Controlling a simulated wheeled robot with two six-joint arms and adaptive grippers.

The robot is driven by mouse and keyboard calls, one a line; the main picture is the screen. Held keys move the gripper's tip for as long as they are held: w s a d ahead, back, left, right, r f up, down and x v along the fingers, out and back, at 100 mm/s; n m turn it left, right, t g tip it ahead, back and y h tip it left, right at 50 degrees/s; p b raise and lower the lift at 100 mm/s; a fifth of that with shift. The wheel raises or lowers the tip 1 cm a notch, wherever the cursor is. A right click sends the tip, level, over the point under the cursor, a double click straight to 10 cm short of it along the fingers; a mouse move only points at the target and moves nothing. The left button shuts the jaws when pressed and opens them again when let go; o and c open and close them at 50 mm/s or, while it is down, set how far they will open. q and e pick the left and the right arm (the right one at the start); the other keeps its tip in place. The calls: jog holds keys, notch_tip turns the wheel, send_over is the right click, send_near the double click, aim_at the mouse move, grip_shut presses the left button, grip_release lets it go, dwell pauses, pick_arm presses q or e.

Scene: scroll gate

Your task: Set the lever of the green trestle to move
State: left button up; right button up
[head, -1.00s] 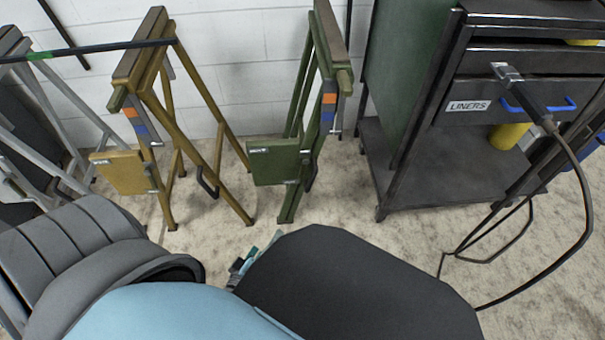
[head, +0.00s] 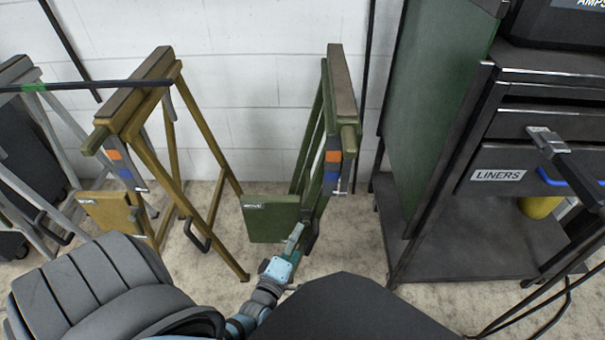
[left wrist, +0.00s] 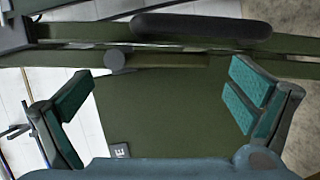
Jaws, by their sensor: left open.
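The green trestle (head: 341,88) stands against the white wall, with a green panel (head: 262,222) low on its side. A small white label on the panel is too small to read surely. A dark handle (head: 313,236) sits beside the panel; in the left wrist view a dark rounded bar (left wrist: 200,26) and a grey round knob (left wrist: 115,62) show along the green frame. I cannot tell which part is the lever. My left gripper (head: 295,238) is open in front of the panel, its teal-padded fingers (left wrist: 160,98) apart with nothing held. My right gripper is not in view.
A yellow-brown trestle (head: 140,90) stands to the left, a grey one (head: 20,75) beyond it. A dark cart (head: 480,230) with a "LINERS" drawer stands close on the right, cables hanging in front. Open floor (head: 210,255) lies between the trestles.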

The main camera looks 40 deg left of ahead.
aim_at(301, 240)
pick_arm(q)
jog(key=shift+b+x, duration=0.35)
jog(key=shift+x, duration=1.6)
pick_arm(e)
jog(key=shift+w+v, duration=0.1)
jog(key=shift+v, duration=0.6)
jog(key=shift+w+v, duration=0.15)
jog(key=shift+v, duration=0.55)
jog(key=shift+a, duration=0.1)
pick_arm(q)
jog(key=c, duration=1.5)
jog(key=shift+r, duration=0.1)
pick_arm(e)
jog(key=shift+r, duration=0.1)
